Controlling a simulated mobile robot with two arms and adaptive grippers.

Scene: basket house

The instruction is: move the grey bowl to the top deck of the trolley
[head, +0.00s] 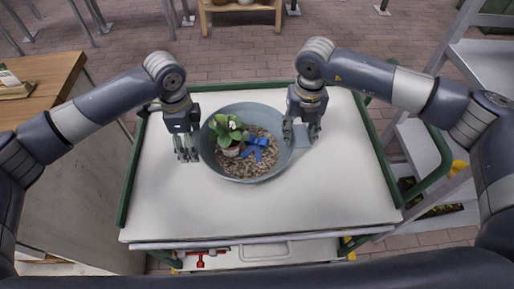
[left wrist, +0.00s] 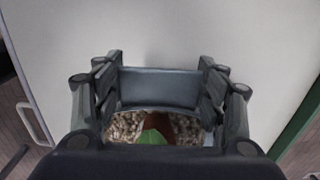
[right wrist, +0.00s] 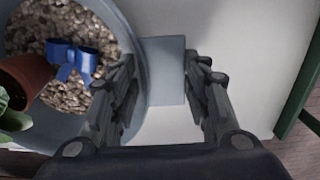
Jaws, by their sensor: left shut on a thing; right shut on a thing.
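The grey bowl (head: 215,160) is wide and round, over the pale top deck (head: 170,206) of the green-railed trolley; I cannot tell whether it touches the deck. It holds gravel, a potted plant (head: 229,134) and a blue object (head: 257,148). My left gripper (head: 187,156) is at the bowl's left side, shut on its flat tab, which shows between the fingers in the left wrist view (left wrist: 160,88). My right gripper (head: 301,138) is at the right side, with the other tab (right wrist: 163,75) between its fingers. Finger contact is partly hidden.
A wooden counter (head: 65,75) stands close on the left. A grey shelf rack (head: 480,62) stands on the right. The trolley's green rails (head: 374,155) edge the deck. A lower deck (head: 265,252) with a red item (head: 200,260) shows below. The deck's front is clear.

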